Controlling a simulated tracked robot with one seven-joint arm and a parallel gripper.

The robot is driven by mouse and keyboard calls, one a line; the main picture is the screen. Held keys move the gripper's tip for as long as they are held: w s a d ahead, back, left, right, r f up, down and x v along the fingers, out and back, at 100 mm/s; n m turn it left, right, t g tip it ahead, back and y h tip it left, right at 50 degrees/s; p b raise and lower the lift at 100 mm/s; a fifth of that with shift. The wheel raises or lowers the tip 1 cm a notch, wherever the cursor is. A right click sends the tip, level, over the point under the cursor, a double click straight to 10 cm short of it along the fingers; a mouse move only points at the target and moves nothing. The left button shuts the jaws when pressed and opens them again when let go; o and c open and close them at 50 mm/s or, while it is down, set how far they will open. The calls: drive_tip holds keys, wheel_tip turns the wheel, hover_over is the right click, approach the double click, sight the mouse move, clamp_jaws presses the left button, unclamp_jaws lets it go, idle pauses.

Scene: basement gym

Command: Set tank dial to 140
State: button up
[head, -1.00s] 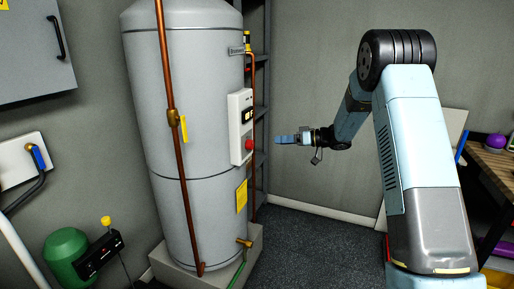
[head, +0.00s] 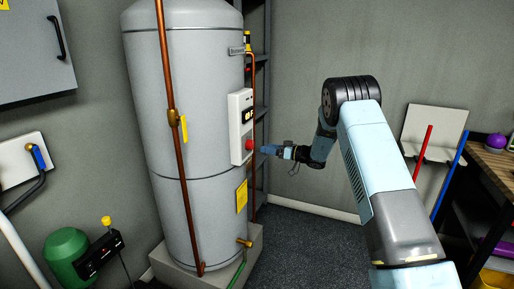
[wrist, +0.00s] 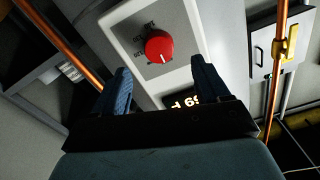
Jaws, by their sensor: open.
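The tank (head: 190,110) is a tall grey cylinder on a plinth. A white control panel (head: 236,103) is fixed to its right side. The red dial (head: 249,145) sits low on that panel. A dark display (wrist: 186,102) on the panel is partly hidden by my gripper and shows what looks like "69". My gripper (head: 263,149) is just right of the dial. In the wrist view its two blue fingers (wrist: 160,80) are apart and empty, with the dial ahead between them.
Copper pipes (head: 174,150) run up the tank, one with a yellow lever valve (head: 183,127). A dark shelf rack (head: 262,100) stands behind the tank. A workbench (head: 490,165) is at the far right. Floor right of the tank is clear.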

sight(253, 145)
drive_tip(key=x, duration=0.7)
drive_tip(key=shift+c, duration=0.4)
